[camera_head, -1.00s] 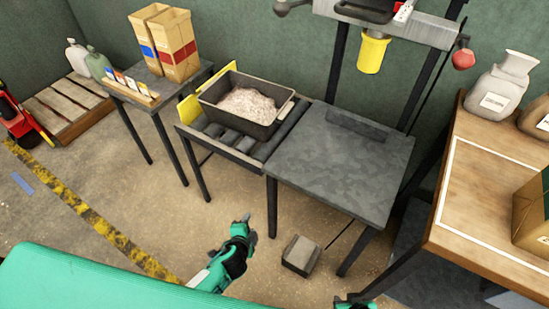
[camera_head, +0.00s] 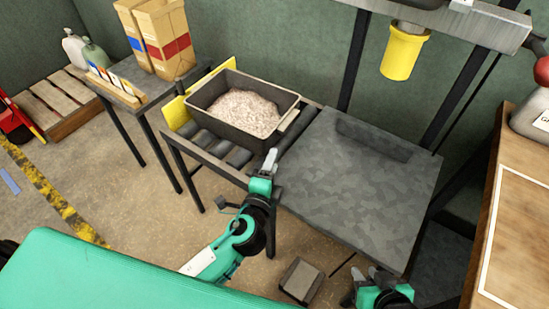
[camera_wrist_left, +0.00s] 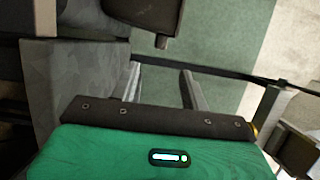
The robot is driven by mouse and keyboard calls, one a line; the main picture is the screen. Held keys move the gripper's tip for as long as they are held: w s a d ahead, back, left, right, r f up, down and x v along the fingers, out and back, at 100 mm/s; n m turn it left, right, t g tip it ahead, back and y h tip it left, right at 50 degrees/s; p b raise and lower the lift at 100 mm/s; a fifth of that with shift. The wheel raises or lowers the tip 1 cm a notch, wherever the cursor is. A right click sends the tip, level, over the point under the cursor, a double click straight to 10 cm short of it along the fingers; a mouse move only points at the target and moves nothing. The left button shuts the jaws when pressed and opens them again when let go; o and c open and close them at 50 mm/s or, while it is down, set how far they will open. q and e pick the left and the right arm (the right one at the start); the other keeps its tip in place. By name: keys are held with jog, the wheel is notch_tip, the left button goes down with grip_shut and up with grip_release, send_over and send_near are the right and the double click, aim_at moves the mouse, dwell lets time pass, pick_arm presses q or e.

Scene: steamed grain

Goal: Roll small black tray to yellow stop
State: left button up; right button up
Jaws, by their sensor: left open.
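The small black tray (camera_head: 212,120) holds pale grain and sits on the roller conveyor (camera_head: 236,158), upright, with a light handle strip on its right end. The yellow stop (camera_head: 174,112) stands at the conveyor's left end, close to the tray's left side; I cannot tell whether they touch. My left gripper (camera_head: 268,164) is in front of the conveyor's right part, below and right of the tray. Its fingers are apart and empty in the left wrist view (camera_wrist_left: 162,88). My right gripper (camera_head: 366,278) is low at the bottom right, away from the tray; its finger gap is unclear.
A grey metal table (camera_head: 360,190) adjoins the conveyor on the right, with a yellow cylinder (camera_head: 404,52) hanging above it. A side table (camera_head: 160,95) with tall bags is at left. A small box (camera_head: 301,280) lies on the floor.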

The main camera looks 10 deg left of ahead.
aim_at(283, 135)
pick_arm(q)
jog(key=shift+w+r, duration=0.1)
jog(key=shift+w, duration=0.25)
jog(key=w, duration=1)
jog(key=shift+w+d, duration=0.15)
jog(key=shift+w, duration=1.15)
grip_shut()
